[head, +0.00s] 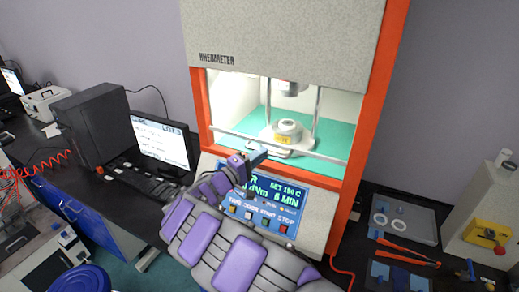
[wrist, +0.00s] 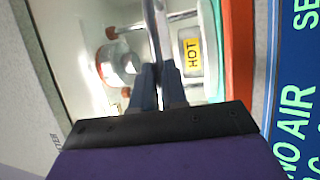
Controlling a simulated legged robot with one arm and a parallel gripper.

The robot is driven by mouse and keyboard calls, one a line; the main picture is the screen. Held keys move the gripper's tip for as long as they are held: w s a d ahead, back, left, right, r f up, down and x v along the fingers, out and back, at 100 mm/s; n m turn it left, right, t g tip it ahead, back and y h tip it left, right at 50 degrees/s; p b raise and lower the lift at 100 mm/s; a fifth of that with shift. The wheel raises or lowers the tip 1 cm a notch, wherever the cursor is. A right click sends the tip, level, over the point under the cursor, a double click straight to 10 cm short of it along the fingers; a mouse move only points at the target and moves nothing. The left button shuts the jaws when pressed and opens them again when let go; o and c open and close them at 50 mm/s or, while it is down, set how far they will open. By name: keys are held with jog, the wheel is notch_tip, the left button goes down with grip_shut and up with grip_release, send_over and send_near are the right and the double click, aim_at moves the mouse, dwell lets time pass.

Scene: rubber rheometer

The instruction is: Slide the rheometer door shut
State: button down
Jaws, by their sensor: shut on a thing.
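The rheometer (head: 290,40) is a tall grey machine with an orange frame around its chamber. A thin silver bar (head: 313,153) runs across the lower part of the chamber opening; it appears to be the door's handle bar. I cannot make out a clear door pane above it. My gripper (head: 258,154) is at the middle of this bar. In the wrist view, my gripper (wrist: 157,82) has its two blue-grey fingers closed on the bar (wrist: 153,25). The fingers hide the gripped stretch of the bar.
Inside the chamber stands a round metal die (head: 288,130) with a yellow HOT label (wrist: 194,53). A lit display panel (head: 265,200) with buttons is below the opening. A monitor (head: 160,142) and keyboard stand left. A grey tray (head: 404,222) and tools lie right.

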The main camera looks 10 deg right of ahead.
notch_tip(320, 180, down, 8)
jog(key=b, duration=0.3)
jog(key=shift+b, duration=0.35)
jog(key=shift+s, duration=0.1)
jog(key=c, duration=1.5)
grip_release()
jog(key=shift+f, duration=0.1)
jog(key=o, duration=0.3)
jog(key=shift+a, duration=0.1)
jog(key=shift+o, duration=0.2)
jog(key=shift+a+r, duration=0.1)
jog(key=shift+r, duration=0.15)
jog(key=p+v, duration=0.1)
jog(key=v, duration=1.6)
jog(key=shift+a, duration=0.2)
jog(key=shift+d, duration=0.1)
